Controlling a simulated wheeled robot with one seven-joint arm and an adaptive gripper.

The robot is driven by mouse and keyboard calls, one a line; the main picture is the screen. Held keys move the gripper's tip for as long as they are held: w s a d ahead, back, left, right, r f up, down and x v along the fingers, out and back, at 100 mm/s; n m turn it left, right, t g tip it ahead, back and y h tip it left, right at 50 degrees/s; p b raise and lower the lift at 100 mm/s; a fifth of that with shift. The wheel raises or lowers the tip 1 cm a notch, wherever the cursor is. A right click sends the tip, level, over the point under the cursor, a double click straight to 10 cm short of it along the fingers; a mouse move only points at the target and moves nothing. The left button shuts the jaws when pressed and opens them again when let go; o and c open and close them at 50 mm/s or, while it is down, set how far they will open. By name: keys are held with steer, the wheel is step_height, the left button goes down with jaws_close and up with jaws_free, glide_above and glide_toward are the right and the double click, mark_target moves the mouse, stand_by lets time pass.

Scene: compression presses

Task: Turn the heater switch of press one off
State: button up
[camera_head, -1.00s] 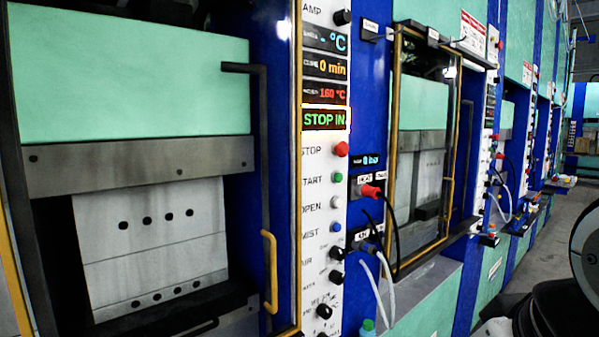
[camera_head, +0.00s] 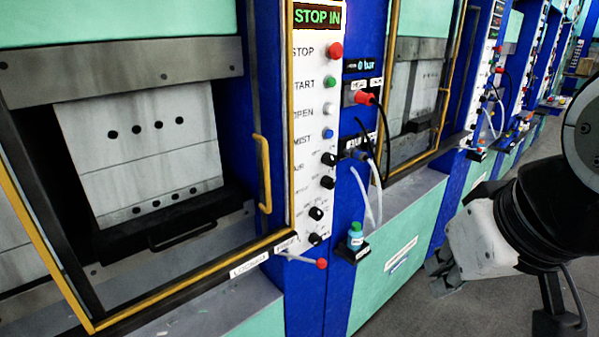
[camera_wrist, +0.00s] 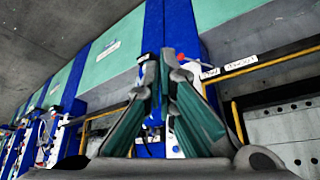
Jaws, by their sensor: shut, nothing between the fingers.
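The near press carries a white control panel (camera_head: 305,110) with STOP, START, OPEN and MIST buttons. Below them are black rotary knobs: an upper one (camera_head: 329,159), one under it (camera_head: 327,182), one lower down (camera_head: 316,213) and the lowest (camera_head: 315,238). Their small labels are too blurred to tell which is the heater switch, and no press number is readable. My gripper (camera_head: 440,272) is right of and apart from the panel, over the floor. In the wrist view my gripper (camera_wrist: 160,58) has its fingertips together, with nothing held.
A yellow-framed door with a handle (camera_head: 264,172) stands left of the panel. A red-tipped lever (camera_head: 321,263) sticks out below it. A small bottle (camera_head: 355,236) stands on a black holder, with hoses (camera_head: 370,195) above. Further presses line the right; the grey floor (camera_head: 400,315) is clear.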

steer(key=o, duration=0.4)
steer(key=shift+f, duration=0.15)
steer(key=o, duration=0.6)
steer(key=w+a+f+m+g+y+b, duration=0.1)
steer(key=w+a+f+m+g+y, duration=0.1)
steer(key=a+f+m, duration=0.1)
steer(key=shift+a+f+m, duration=0.3)
steer(key=shift+a+f, duration=0.05)
steer(key=shift+f, duration=0.45)
steer(key=w+a+f+m+g+y+b, duration=0.2)
steer(key=w+a+f+m+y, duration=0.1)
steer(key=a+m+y, duration=0.1)
steer(key=m+t+y+b, duration=0.5)
steer(key=m+t, duration=0.8)
steer(key=m, duration=1.1)
glide_toward(333, 184)
steer(key=x, duration=0.9)
steer(key=shift+w+a+r+p, duration=0.1)
steer(key=shift+w+a+p, duration=0.1)
steer(key=shift+a+p, duration=0.15)
